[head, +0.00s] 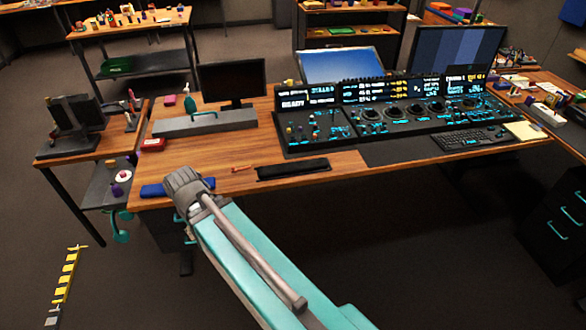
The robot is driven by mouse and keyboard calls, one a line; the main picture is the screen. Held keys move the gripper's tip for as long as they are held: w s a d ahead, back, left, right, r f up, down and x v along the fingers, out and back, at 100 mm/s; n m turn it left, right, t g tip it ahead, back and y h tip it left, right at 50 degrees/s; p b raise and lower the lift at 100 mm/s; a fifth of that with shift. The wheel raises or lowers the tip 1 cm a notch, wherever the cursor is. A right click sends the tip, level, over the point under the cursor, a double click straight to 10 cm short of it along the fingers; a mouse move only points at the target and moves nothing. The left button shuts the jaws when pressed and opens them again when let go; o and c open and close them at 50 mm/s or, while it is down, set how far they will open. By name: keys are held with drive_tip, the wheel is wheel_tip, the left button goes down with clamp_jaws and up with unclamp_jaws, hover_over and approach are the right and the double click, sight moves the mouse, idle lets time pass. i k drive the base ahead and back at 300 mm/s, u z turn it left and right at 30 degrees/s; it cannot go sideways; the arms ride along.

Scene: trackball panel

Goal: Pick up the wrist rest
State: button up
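A long, low black slab (293,169), which looks like the wrist rest, lies flat near the front edge of the wooden desk (230,182), left of the control panel. Nothing is touching it from above. My teal arm reaches in from the bottom, and its grey joint is at the desk's front left, left of the slab and apart from it in the picture. My gripper is not visible, so its state and what it may hold do not show.
A blue flat item (165,188) lies partly behind my arm's joint. Bare wood surrounds the slab's front.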

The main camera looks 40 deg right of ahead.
sight(284, 168)
drive_tip(key=z, duration=0.05)
drive_tip(key=k, duration=0.6)
drive_tip(key=z, duration=0.9)
drive_tip(key=i, duration=0.5)
drive_tip(key=z, duration=0.05)
